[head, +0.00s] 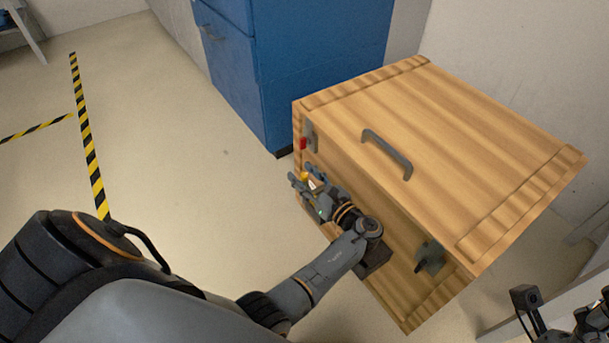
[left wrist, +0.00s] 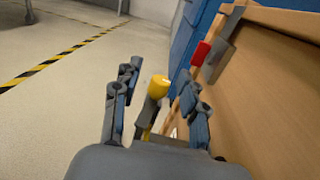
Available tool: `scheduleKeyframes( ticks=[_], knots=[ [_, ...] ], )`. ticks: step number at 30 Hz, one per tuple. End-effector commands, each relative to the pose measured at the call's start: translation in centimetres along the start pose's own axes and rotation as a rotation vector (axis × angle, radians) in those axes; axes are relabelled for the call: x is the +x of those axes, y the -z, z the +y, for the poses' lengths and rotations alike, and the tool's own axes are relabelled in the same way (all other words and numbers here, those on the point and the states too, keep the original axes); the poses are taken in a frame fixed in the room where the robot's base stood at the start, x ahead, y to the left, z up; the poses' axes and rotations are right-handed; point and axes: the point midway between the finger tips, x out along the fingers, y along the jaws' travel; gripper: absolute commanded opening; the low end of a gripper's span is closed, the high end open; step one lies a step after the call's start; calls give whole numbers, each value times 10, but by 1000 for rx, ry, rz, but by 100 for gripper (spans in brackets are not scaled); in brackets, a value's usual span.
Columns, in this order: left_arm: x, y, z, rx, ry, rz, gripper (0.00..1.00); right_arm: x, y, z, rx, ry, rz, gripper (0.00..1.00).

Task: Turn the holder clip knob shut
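A yellow knob (left wrist: 158,86) on a grey stem shows between the fingers of my left gripper (left wrist: 157,80) in the left wrist view. In the head view the yellow knob (head: 304,176) is a small spot among the fingertips of my left gripper (head: 303,181), beside the cart's front face. The fingers are spread apart, with gaps to the knob in the wrist view. The clip body under the knob is mostly hidden by the gripper. My right gripper (head: 560,322) is at the lower right corner, cut off by the frame; its opening is unclear.
The wooden covered cart (head: 450,130) has a grey handle (head: 388,152) on its lid. A red piece (head: 303,143) sits on a grey latch at its far corner. Another grey latch (head: 430,257) is at the near end. A blue cabinet (head: 300,50) stands behind. The left floor is clear.

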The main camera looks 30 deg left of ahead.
Motion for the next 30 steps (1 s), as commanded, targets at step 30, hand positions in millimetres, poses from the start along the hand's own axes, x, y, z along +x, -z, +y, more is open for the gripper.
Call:
scheduleKeyframes(
  ticks=[30],
  knots=[
    [0, -100, 0, 1, 0, 1, 43, 0, 0, 0, 0, 0, 0, 57]
  ],
)
